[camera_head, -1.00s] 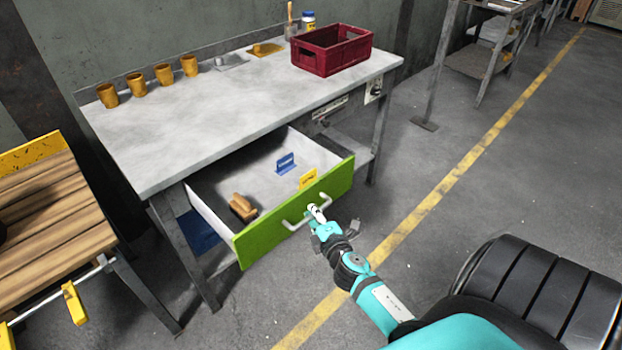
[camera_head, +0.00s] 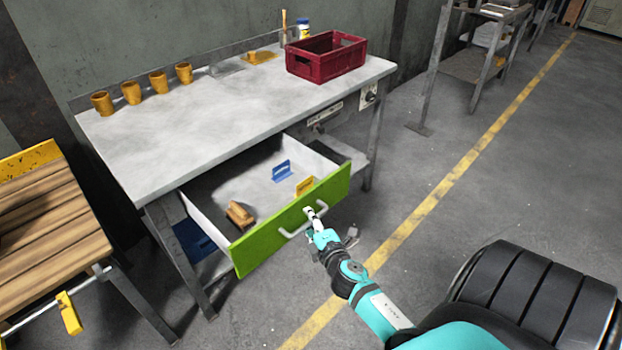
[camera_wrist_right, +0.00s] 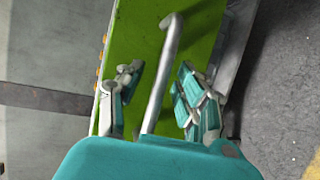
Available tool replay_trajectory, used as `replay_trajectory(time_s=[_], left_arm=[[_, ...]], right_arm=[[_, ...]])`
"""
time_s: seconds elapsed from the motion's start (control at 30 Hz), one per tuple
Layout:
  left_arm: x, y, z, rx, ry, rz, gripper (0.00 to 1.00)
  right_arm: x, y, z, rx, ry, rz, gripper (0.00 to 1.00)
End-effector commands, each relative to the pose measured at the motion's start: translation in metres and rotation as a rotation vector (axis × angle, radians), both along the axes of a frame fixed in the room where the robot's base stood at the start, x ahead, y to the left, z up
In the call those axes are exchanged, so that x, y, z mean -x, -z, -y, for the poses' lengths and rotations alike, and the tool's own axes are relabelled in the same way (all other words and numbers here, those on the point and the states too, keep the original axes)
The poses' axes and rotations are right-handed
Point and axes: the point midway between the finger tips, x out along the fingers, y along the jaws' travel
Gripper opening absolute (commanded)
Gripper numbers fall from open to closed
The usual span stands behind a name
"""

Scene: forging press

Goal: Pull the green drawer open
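The green drawer front (camera_head: 265,240) stands well out from the workbench (camera_head: 165,130), so the drawer is open and its inside shows. A pale bar handle (camera_head: 290,234) is fixed on the front. My right gripper (camera_head: 318,222) is at the right part of the handle. In the right wrist view the handle (camera_wrist_right: 162,75) runs between the two fingers of the right gripper (camera_wrist_right: 158,98). The fingers are spread, with a gap visible on both sides of the bar. My left gripper is in neither view.
The drawer holds a brown wooden item (camera_head: 239,214), a blue piece (camera_head: 282,170) and a yellow piece (camera_head: 305,186). A red crate (camera_head: 325,66) and several orange cups (camera_head: 131,93) stand on the bench. A slatted wooden table (camera_head: 45,215) is at left.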

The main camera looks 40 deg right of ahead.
Motion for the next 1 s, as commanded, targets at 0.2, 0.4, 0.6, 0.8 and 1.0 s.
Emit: replay_trajectory(time_s=[0.2, 0.4, 0.6, 0.8, 1.0], left_arm=[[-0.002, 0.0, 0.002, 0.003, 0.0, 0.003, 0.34], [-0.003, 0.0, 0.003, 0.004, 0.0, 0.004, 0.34], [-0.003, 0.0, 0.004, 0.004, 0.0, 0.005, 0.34], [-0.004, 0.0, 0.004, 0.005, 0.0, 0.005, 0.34], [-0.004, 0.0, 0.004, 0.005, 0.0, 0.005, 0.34]], right_arm=[[0.03, -0.005, -0.01, -0.002, 0.001, -0.003, 0.36], [0.071, -0.013, -0.024, -0.004, 0.002, -0.003, 0.36], [0.1, -0.02, -0.034, -0.003, 0.001, 0.0, 0.36], [0.11, -0.023, -0.036, 0.001, 0.0, 0.001, 0.36], [0.11, -0.023, -0.037, 0.001, 0.0, 0.001, 0.36]])
